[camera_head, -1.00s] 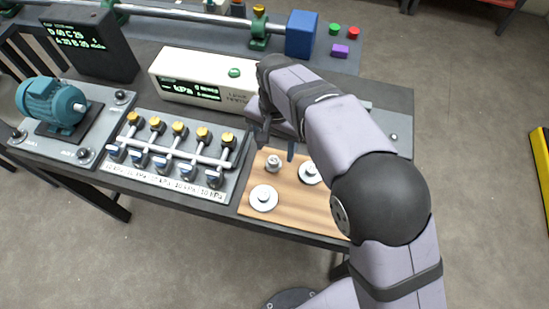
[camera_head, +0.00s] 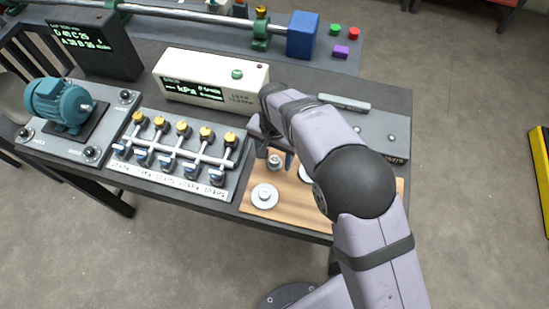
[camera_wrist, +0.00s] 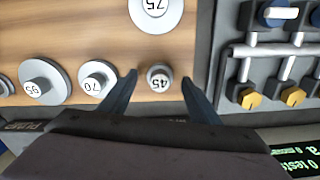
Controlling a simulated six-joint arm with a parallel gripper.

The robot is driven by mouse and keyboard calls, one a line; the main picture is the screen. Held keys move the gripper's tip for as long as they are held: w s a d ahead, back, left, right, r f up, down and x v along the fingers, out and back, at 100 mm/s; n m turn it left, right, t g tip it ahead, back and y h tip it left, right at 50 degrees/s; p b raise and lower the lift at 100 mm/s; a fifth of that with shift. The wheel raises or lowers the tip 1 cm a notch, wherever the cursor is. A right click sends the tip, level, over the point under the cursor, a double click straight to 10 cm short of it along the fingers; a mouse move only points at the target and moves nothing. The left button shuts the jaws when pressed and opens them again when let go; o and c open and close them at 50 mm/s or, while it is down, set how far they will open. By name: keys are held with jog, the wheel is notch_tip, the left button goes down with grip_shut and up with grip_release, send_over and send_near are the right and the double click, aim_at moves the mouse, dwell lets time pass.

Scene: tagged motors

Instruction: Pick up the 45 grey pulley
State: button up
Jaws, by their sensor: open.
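The grey pulley marked 45 (camera_wrist: 160,78) stands on the wooden board in the wrist view, between the two fingers of my gripper (camera_wrist: 160,85). It is the smallest pulley seen there. In the head view the same small pulley (camera_head: 275,161) sits near the board's left back part, just below my gripper (camera_head: 274,156). My gripper is open, with one finger on each side of the pulley. I cannot tell whether either finger touches it. The pulley is not lifted.
Pulleys marked 70 (camera_wrist: 97,80), 95 (camera_wrist: 42,82) and 75 (camera_wrist: 155,10) stand nearby on the wooden board (camera_head: 290,212). The 70 pulley is close to one finger. A valve manifold (camera_head: 180,158) lies left of the board. A white display box (camera_head: 210,80) stands behind.

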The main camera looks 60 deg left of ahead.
aim_at(275, 159)
jog(key=shift+f, duration=0.55)
jog(key=c, duration=1.2)
jog(key=shift+r, duration=0.1)
notch_tip(275, 159, up, 10)
jog(key=b, duration=0.3)
